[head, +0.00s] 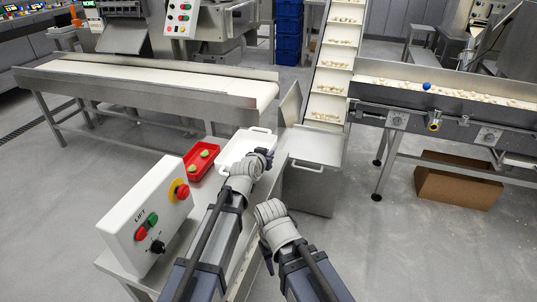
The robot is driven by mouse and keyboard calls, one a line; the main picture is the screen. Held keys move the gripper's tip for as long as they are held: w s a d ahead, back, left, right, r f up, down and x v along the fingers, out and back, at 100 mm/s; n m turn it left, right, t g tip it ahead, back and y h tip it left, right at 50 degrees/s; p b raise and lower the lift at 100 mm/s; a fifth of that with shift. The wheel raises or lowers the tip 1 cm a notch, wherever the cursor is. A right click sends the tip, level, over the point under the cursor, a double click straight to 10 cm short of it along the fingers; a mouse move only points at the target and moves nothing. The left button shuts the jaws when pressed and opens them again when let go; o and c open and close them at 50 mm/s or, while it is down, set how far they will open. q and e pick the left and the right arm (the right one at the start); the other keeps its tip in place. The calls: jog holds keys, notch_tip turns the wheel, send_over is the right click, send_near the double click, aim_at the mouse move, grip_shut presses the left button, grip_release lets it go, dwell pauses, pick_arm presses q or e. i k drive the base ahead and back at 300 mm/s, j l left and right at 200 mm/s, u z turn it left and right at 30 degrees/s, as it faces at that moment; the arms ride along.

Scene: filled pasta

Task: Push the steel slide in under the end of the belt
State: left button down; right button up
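A flat steel plate (316,146) with a pale handle (307,166) on its front edge lies over a steel box at the foot of the lift; I take it as the slide. The left belt (170,76) ends up and to the left of it, with a gap between. My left gripper (264,158) is left of the plate, close by the right edge of a white tray (236,149); its fingers are small and their opening is unclear. My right gripper (267,258) is lower, in front of the steel box, apart from the plate, its fingers mostly hidden.
A red tray (201,158) with green pieces sits beside the white tray. A control box (146,218) with a red stop button stands on the near left bench. The inclined lift (334,70) carries pasta. A right belt (450,88) holds pasta and a blue ball (426,86). A cardboard box (458,183) is below.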

aim_at(319, 150)
jog(key=k+l, duration=0.1)
jog(key=l, duration=0.45)
jog(key=i+l+u, duration=0.1)
jog(key=l, duration=0.25)
jog(key=i+l, duration=0.1)
jog(key=l, duration=0.25)
jog(key=i+l+u, duration=0.15)
jog(key=l, duration=0.2)
jog(key=i+l, duration=0.2)
jog(key=i+l+u, duration=0.1)
jog(key=l, duration=0.35)
jog(key=i+l, duration=0.3)
jog(key=i+l+u, duration=0.1)
jog(key=i+l, duration=0.15)
jog(key=l, duration=0.1)
